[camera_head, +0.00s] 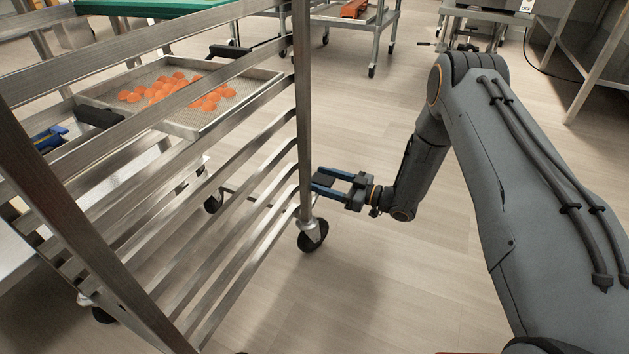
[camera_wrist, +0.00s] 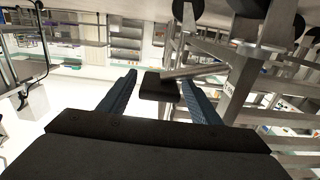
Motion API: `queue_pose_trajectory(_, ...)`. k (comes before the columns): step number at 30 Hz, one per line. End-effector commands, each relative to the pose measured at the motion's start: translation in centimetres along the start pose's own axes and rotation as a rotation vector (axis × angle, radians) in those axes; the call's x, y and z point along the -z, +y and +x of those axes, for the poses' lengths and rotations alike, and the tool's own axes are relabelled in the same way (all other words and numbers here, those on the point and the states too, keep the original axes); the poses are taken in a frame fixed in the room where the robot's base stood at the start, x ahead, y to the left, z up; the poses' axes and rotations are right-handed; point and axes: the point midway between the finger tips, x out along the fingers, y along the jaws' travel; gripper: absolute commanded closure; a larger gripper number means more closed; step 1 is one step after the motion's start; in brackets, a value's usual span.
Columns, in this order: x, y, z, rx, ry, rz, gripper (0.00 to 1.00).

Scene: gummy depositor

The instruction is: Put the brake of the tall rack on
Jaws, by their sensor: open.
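The tall rack (camera_head: 303,120) is a steel frame with slanted side rails, filling the left of the head view. Its near right caster (camera_head: 313,236) stands on the floor. My gripper (camera_head: 322,182) is open beside the rack's right upright, low above this caster, its blue fingers pointing left. In the wrist view, a black block on a metal bar (camera_wrist: 160,87) shows between the open fingers of my gripper (camera_wrist: 157,82); it may be the rack's brake pedal. I cannot tell whether the fingers touch it. Black wheels (camera_wrist: 250,8) show at the top there.
A tray (camera_head: 190,128) with orange gummies lies behind the rack's rails. Another steel cart (camera_head: 372,40) stands at the back, and a steel table (camera_head: 597,60) at the far right. The floor (camera_head: 400,285) right of the rack is clear.

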Motion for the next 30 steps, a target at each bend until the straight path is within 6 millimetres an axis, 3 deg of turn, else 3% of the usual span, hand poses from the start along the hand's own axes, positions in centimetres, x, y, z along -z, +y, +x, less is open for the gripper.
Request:
queue_pose_trajectory(6,-0.1,0.1,2.4,0.000,0.000,0.001,0.42)
queue_pose_trajectory(17,0.0,0.2,2.7,-0.004,0.000,0.001,0.42)
queue_pose_trajectory(27,0.0,0.1,2.7,-0.004,-0.001,0.001,1.00)
queue_pose_trajectory(30,0.0,0.0,2.7,-0.003,-0.001,0.003,1.00)
